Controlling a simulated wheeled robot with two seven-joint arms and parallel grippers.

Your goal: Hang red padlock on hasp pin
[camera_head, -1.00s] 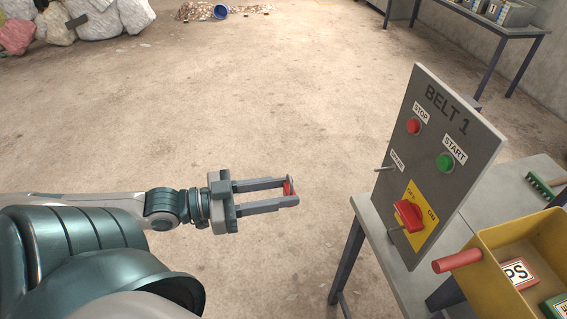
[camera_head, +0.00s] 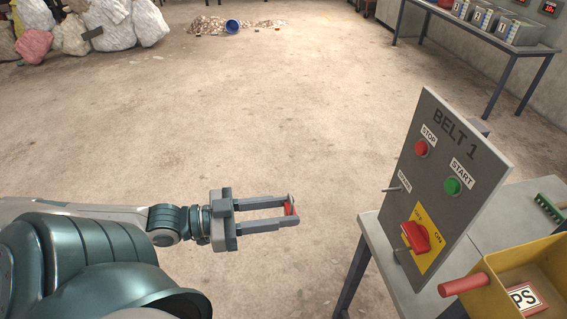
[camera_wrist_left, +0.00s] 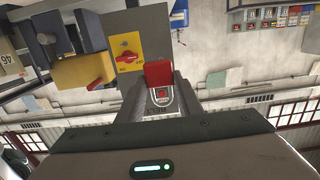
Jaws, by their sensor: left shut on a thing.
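My left gripper (camera_head: 291,209) is shut on the red padlock (camera_head: 289,208), held in free air left of the control panel. In the left wrist view the red padlock (camera_wrist_left: 158,73) sits between the fingers, with its pale U-shaped shackle (camera_wrist_left: 161,103) showing. The grey BELT 1 panel (camera_head: 450,130) stands upright on a bench. One thin pin (camera_head: 403,250) sticks out beside the red rotary switch (camera_head: 416,237) on its yellow plate. Another pin (camera_head: 394,189) sticks out higher, by a small label. I cannot tell which is the hasp pin. The padlock is clear of both. My right gripper is not in view.
A yellow box (camera_head: 540,262) with a red handle and tags stands on the bench at the lower right. A green-handled item (camera_head: 550,208) lies behind it. Open floor (camera_head: 290,110) lies beyond the gripper. Rocks and a blue bucket (camera_head: 233,26) are far back.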

